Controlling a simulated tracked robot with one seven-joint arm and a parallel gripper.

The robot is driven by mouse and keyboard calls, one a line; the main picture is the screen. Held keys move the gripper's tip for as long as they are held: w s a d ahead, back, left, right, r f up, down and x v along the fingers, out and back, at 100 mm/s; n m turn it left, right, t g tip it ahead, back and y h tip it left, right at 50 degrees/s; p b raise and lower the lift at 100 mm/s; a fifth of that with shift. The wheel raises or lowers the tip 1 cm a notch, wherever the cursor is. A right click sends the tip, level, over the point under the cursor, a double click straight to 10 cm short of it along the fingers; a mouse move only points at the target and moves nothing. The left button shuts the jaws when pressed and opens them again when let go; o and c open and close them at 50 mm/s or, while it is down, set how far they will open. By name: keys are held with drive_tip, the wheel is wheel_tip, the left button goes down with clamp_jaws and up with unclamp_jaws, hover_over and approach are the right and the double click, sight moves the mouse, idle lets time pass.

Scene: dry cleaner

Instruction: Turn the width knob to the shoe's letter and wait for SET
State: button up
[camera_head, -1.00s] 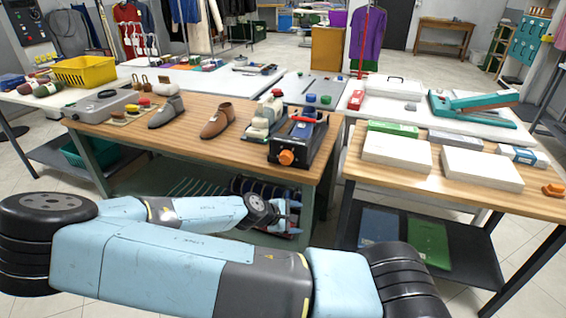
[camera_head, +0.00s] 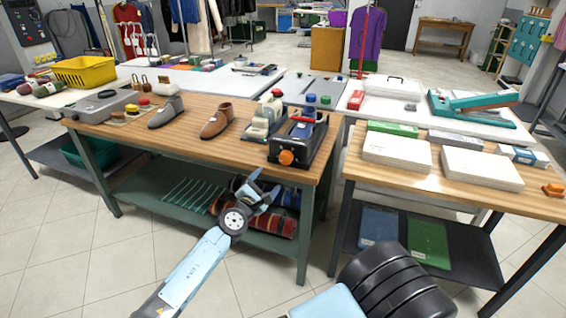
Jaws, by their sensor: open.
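A black machine (camera_head: 310,140) with an orange knob (camera_head: 286,157) on its front stands at the right end of the wooden table (camera_head: 180,132). I cannot read any letters or display on it. A brown shoe (camera_head: 216,122) stands on the table left of the machine, and a grey shoe or last (camera_head: 166,112) stands farther left. A cream device with a red top (camera_head: 268,115) sits between the brown shoe and the machine. My gripper (camera_head: 262,188) is open and empty, in front of the table's front edge, lower and left of the orange knob and apart from it.
Rolled cloths (camera_head: 268,220) lie on the shelf under the wooden table. A second table (camera_head: 350,165) at the right holds white boxes (camera_head: 398,152). A narrow gap separates the two tables. The tiled floor (camera_head: 90,250) at front left is clear.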

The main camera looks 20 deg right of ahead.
sight(284, 160)
drive_tip(key=shift+x, duration=6.65)
drive_tip(key=shift+c, duration=0.4)
drive_tip(key=shift+d, duration=0.1)
drive_tip(key=c, duration=1)
drive_tip(key=shift+o, duration=0.2)
